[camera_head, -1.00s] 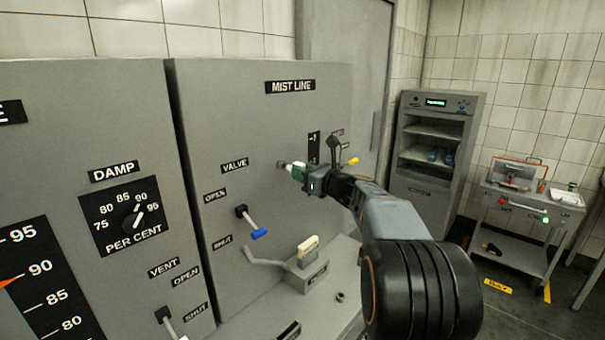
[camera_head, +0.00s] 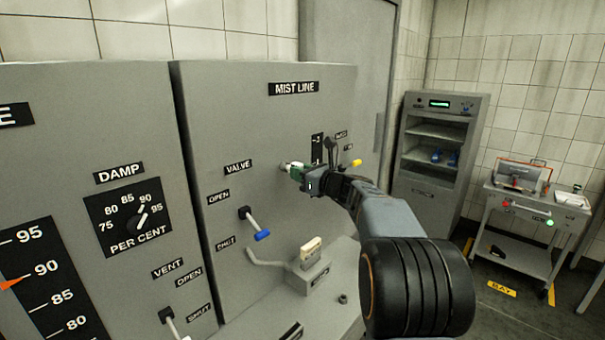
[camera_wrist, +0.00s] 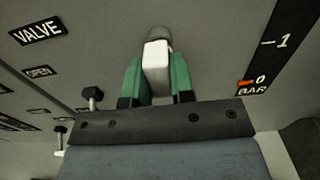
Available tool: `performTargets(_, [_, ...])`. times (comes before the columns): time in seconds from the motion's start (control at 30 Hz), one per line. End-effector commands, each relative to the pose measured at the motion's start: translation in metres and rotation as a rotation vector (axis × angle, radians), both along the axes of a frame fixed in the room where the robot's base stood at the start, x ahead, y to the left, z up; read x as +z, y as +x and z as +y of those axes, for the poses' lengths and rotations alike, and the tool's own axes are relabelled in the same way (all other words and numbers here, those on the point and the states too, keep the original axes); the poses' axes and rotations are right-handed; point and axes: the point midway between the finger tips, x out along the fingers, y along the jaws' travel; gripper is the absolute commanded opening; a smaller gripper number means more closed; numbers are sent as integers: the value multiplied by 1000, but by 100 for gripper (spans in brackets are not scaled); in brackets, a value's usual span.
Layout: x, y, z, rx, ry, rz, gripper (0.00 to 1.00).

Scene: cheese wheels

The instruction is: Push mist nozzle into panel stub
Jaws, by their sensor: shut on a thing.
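My gripper (camera_head: 296,172) is at the grey mist line panel (camera_head: 245,110), below the MIST LINE label. In the wrist view my gripper (camera_wrist: 156,78) has its two green fingers shut on the pale mist nozzle (camera_wrist: 156,58). A rounded grey panel stub (camera_wrist: 158,35) shows just beyond the nozzle's far end, in line with it. The nozzle looks to be touching the stub or very close to it; I cannot tell how deep it sits. In the head view the nozzle's pale tip (camera_head: 284,167) shows left of the fingers, at the panel face.
A valve lever with a blue tip (camera_head: 262,235) sits lower left on the panel. A small stand with a cream block (camera_head: 311,245) is below. A shelf cabinet (camera_head: 435,150) and a cart (camera_head: 535,200) stand at right.

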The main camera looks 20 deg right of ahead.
Motion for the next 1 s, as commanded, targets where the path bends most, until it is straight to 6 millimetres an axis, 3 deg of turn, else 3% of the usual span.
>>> performTargets(0.5, [0, 12, 6, 1, 0, 0, 0])
performTargets(0.53, [0, 12, 5, 1, 0, 0, 25])
performTargets(0.8, [0, 11, 5, 1, 0, 0, 51])
performTargets(1.0, [0, 11, 5, 1, 0, 0, 52])
